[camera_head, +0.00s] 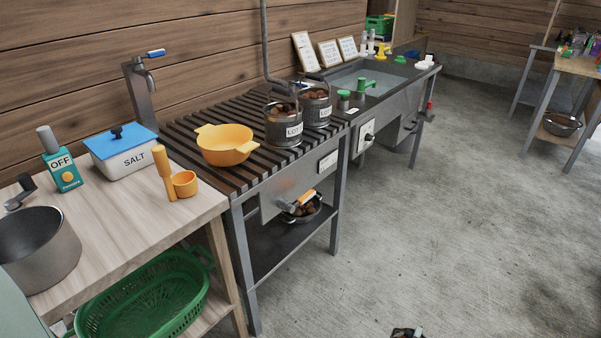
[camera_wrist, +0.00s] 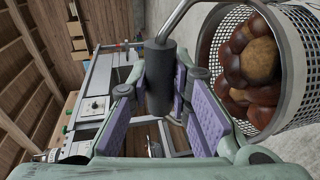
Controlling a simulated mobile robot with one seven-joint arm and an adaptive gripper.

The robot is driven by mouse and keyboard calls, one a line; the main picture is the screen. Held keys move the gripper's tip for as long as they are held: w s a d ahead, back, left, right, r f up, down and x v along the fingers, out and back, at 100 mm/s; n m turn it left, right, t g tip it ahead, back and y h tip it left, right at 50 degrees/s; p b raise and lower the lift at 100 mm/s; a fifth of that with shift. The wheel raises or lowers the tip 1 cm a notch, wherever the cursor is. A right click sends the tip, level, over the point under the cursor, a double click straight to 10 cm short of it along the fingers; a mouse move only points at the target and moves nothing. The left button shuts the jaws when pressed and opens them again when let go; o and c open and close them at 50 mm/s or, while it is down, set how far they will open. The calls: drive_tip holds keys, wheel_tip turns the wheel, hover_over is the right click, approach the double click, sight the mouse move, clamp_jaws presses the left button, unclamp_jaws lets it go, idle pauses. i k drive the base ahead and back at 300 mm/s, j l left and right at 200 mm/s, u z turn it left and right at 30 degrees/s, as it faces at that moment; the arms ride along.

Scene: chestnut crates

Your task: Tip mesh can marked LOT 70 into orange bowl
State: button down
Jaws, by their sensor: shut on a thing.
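My gripper (camera_wrist: 160,85) shows in the wrist view, with its purple pads closed on the dark grip of a bent metal handle (camera_wrist: 160,58). In the head view the orange bowl (camera_head: 226,146) stands upright and empty on the slatted rack. Two mesh cans of chestnuts, a nearer one (camera_head: 283,134) and a farther one (camera_head: 316,118), stand just right of it. Their labels begin with LOT, but the numbers are too small to read.
A salt box (camera_head: 122,158), an orange scoop (camera_head: 184,184) and a metal pot (camera_head: 38,262) stand on the wooden table at left. A pan with chestnuts (camera_head: 301,215) is on the shelf below the rack. A sink (camera_head: 366,76) lies beyond. The floor at right is open.

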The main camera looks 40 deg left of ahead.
sight(224, 145)
drive_tip(key=i+l+u, duration=0.15)
drive_tip(key=l+u, duration=0.2)
drive_tip(key=l, duration=0.15)
drive_tip(key=i+l+u, duration=0.15)
drive_tip(key=l+u, duration=0.6)
drive_tip(key=l, duration=0.25)
